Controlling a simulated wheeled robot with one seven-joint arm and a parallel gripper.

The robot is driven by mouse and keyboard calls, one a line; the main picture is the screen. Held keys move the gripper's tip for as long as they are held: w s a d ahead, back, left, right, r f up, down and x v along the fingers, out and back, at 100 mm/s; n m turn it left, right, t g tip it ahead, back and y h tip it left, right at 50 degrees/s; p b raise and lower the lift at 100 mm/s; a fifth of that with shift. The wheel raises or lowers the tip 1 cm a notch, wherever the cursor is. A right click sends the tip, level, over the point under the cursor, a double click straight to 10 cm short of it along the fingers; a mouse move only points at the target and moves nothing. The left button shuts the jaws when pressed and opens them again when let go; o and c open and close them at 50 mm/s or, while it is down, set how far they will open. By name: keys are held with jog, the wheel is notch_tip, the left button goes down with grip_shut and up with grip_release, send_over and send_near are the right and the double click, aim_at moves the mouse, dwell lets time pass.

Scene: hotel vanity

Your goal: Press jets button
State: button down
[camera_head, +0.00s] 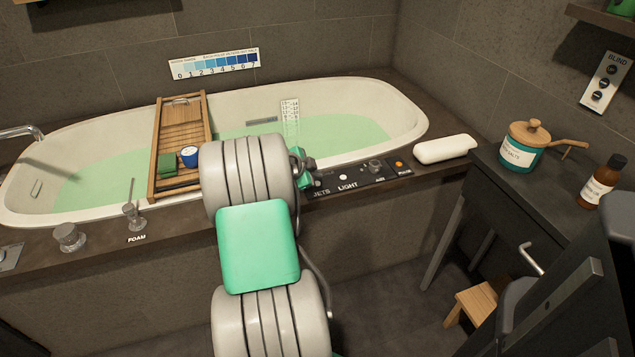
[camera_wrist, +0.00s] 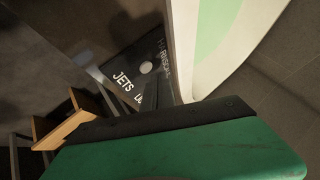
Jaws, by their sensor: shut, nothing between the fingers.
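The control panel (camera_head: 360,178) is a dark strip on the tub's near rim, with JETS and LIGHT labels. In the wrist view, a pale round button (camera_wrist: 146,67) sits just above the JETS label (camera_wrist: 122,80). In the head view, my gripper (camera_head: 313,177) is at the panel's left end, by the JETS label (camera_head: 321,193), and hides the spot above it. In the wrist view, my dark fingers (camera_wrist: 152,92) are together and empty, over the panel beside the JETS lettering, covering part of the neighbouring label. I cannot tell whether they touch the panel.
The bathtub (camera_head: 400,97) holds green water, with a wooden caddy (camera_head: 166,140) across it. A white bath pillow (camera_head: 444,149) lies right of the panel. A dark vanity (camera_head: 535,190) at the right carries a jar (camera_head: 519,155) and a bottle (camera_head: 597,187).

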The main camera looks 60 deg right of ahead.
jog(key=shift+r+p, duration=1.15)
jog(key=shift+r, duration=1.4)
jog(key=w+a+r+n+t+y+p, duration=0.1)
jog(key=w+a+r+n+t+p, duration=0.1)
jog(key=w+a+r+n+p, duration=0.5)
jog(key=w+a+r+n+t+y+p, duration=0.1)
jog(key=w+a+r+n+y+p, duration=0.3)
jog(key=a, duration=0.7)
jog(key=w+a+r+n+t+h+p, duration=0.15)
jog(key=w+a+r, duration=0.25)
jog(key=a+r, duration=0.45)
jog(key=s+a+r+n+y+p, duration=0.1)
jog(key=s+a+r+n+p, duration=0.2)
jog(key=a, duration=0.6)
jog(key=s+a+r+n+y+p, duration=0.2)
jog(key=s+a+r+n+p, duration=0.1)
jog(key=a+n, duration=0.5)
jog(key=s+a+r+n+y+p, duration=0.2)
jog(key=s+a+r+n+p, duration=0.1)
jog(key=a, duration=0.9)
jog(key=shift+s+r+n+p, duration=0.2)
jog(key=shift+r+n+p, duration=0.3)
jog(key=shift+n+p, duration=0.75)
